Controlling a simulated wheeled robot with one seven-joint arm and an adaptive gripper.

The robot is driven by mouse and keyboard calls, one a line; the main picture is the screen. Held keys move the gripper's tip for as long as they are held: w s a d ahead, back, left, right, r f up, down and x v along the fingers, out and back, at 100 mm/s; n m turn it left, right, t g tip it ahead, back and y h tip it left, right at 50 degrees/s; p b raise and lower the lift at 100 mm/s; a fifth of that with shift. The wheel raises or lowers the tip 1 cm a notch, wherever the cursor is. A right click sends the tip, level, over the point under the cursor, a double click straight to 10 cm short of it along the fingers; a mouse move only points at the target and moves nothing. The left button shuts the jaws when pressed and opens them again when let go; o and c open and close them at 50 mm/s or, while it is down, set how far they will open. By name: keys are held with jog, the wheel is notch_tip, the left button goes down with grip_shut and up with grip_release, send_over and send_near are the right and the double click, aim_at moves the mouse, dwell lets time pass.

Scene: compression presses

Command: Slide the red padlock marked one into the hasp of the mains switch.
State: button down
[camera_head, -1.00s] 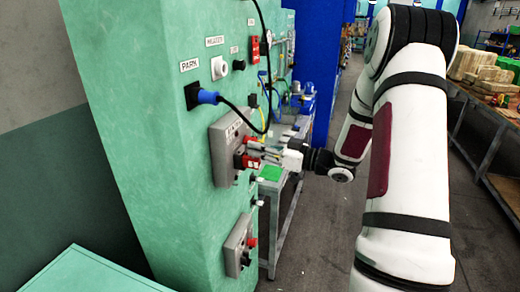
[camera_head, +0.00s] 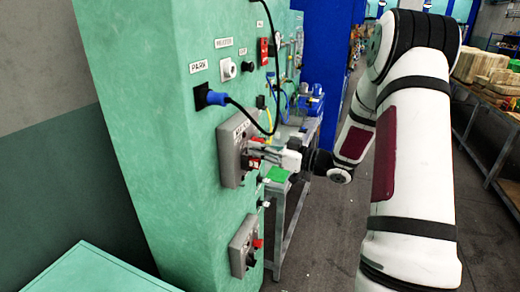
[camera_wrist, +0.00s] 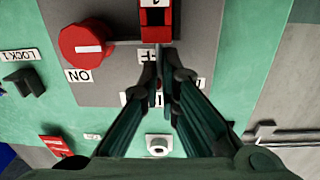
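The red padlock (camera_wrist: 157,22), with a white mark at its top edge, is at the top of the wrist view against the grey switch plate (camera_wrist: 112,90). It is in line with the tips of my gripper (camera_wrist: 163,76). The tips are close together, with a thin grey piece between them; whether they grip it is unclear. The red mains switch knob (camera_wrist: 88,42) with its ON label is left of the padlock. In the head view my gripper (camera_head: 268,153) is at the grey switch box (camera_head: 231,150), partly hiding it. The hasp and the padlock's fit in it cannot be made out.
A blue plug (camera_head: 209,97) and its drooping black cable are above the switch box. A lower grey box (camera_head: 243,246) is below. A black hook (camera_wrist: 22,82) labelled LOCK 1 is empty in the wrist view. A green bench (camera_head: 85,272) is at front left.

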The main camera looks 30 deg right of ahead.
jog(key=c, duration=1.7)
grip_release()
jog(key=shift+w, duration=0.1)
jog(key=v, duration=1.2)
